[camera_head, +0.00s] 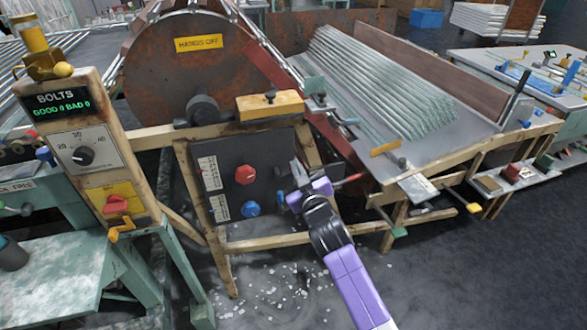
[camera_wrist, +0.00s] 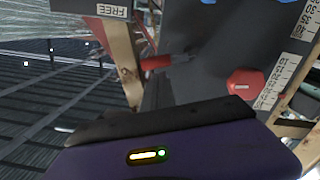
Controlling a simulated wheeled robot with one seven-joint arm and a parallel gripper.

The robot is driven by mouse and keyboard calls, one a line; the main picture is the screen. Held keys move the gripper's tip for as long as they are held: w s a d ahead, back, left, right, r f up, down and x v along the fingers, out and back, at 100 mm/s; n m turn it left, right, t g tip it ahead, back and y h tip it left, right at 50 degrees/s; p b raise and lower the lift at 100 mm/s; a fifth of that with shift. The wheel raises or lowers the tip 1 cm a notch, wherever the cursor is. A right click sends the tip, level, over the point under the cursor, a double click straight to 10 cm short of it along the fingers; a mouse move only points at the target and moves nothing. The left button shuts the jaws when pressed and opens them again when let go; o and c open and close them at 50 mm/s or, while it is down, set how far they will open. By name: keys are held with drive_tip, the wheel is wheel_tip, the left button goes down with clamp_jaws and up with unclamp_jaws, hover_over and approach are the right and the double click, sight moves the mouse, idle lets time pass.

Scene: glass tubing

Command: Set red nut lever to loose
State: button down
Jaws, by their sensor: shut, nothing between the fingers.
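A lever with a red handle (camera_head: 349,179) sticks out to the right from the dark panel (camera_head: 262,157), just right of my gripper (camera_head: 296,173). In the wrist view the red handle (camera_wrist: 158,62) lies beyond my gripper, on a dark rod over the panel. A red knob (camera_head: 245,175) sits on the panel left of my gripper; it also shows in the wrist view (camera_wrist: 243,83). My gripper is shut and empty in front of the panel's right side. I cannot tell whether it touches the lever; the lever's pivot is hidden in the head view.
A blue knob (camera_head: 250,209) is below the red knob. White scale strips (camera_head: 210,174) line the panel's left edge. A wooden frame (camera_head: 228,259) surrounds the panel. A rack of glass tubes (camera_head: 385,85) stands at the upper right. Floor at the lower right is clear.

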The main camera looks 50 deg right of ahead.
drive_tip(key=shift+s+d+f+m, duration=0.15)
drive_tip(key=shift+f+m, duration=0.1)
drive_tip(key=shift+m, duration=0.25)
idle(0.4)
